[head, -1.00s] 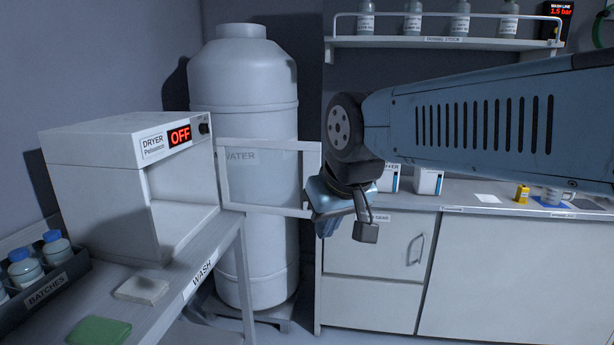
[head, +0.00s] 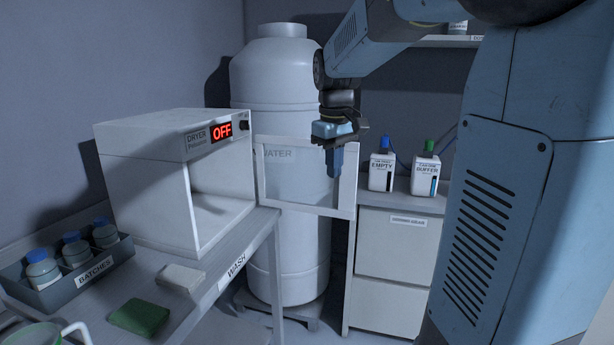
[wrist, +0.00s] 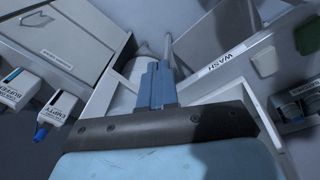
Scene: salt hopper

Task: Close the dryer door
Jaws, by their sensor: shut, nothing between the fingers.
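The white dryer (head: 150,180) stands on the bench at left, with its display reading OFF and its front open. Its door (head: 300,207), a white frame around a clear pane, stands open and reaches right from the dryer in front of the water tank. My gripper (head: 338,175) is shut and empty, pointing down at the door's free right end. Its blue fingers overlap the pane just inside the right frame bar; I cannot tell whether they touch it. In the wrist view the shut fingers (wrist: 156,85) show in the middle.
The white water tank (head: 282,85) stands behind the door. The WASH bench (head: 215,275) holds a batches tray (head: 75,285), a green pad (head: 140,316) and a pale block (head: 181,278). Two jugs, EMPTY (head: 382,170) and BUFFER (head: 425,175), stand on the right cabinet (head: 395,240).

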